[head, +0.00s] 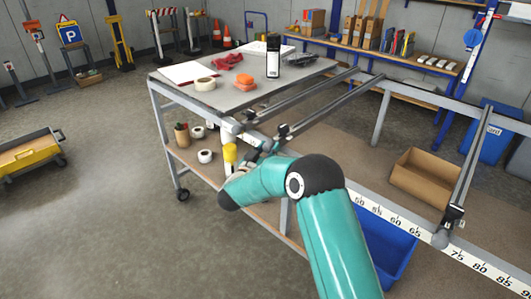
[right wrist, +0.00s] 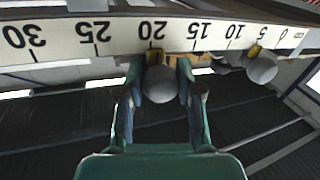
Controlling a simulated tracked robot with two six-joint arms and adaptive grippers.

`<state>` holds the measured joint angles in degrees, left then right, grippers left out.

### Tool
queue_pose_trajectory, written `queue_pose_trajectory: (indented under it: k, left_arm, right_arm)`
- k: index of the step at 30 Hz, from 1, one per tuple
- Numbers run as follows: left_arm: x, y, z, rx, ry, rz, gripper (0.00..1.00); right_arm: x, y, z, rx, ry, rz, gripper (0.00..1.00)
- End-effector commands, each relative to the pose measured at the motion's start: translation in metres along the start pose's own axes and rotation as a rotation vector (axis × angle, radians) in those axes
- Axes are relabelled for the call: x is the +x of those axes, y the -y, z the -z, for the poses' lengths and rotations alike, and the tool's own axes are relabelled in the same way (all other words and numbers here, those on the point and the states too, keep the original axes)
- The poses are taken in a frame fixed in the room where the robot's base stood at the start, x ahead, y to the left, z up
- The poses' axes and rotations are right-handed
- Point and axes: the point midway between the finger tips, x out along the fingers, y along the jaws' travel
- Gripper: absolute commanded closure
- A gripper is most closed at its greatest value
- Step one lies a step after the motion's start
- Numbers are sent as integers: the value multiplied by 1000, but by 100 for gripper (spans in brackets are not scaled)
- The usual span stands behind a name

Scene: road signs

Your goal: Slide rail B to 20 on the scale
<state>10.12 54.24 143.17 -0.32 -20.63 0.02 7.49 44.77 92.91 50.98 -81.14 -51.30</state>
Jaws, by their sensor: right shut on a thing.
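My right gripper (right wrist: 158,88) is shut on a grey round knob (right wrist: 162,84) in the right wrist view, one finger on each side. In the head view my right gripper (head: 262,149) is partly hidden behind my teal arm, at the front end of the middle rail (head: 335,103). No rail letter is readable, so I cannot confirm that this is rail B. My left gripper is not in view.
In the head view another rail (head: 305,93) lies left of the middle one, and a third rail (head: 470,160) stands near 75. A blue bin (head: 385,250) and cardboard box (head: 422,178) are below.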

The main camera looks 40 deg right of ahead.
Motion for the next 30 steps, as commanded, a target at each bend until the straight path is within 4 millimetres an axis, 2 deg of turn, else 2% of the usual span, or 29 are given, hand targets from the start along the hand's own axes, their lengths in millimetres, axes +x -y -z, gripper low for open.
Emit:
queue_pose_trajectory:
  k: [7,8,12,23,26,30]
  left_arm:
    - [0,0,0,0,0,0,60]
    - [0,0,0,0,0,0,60]
    - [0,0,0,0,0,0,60]
    - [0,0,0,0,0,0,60]
    - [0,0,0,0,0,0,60]
    - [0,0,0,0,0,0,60]
  right_arm:
    - [0,-2,0,-1,-1,-4,100]
    - [0,-2,0,-1,-1,-4,62]
    - [0,-2,0,-1,0,-4,38]
    - [-2,-1,0,-1,1,-2,38]
    - [-10,0,0,-1,1,0,38]
    - [-31,1,0,-1,1,2,38]
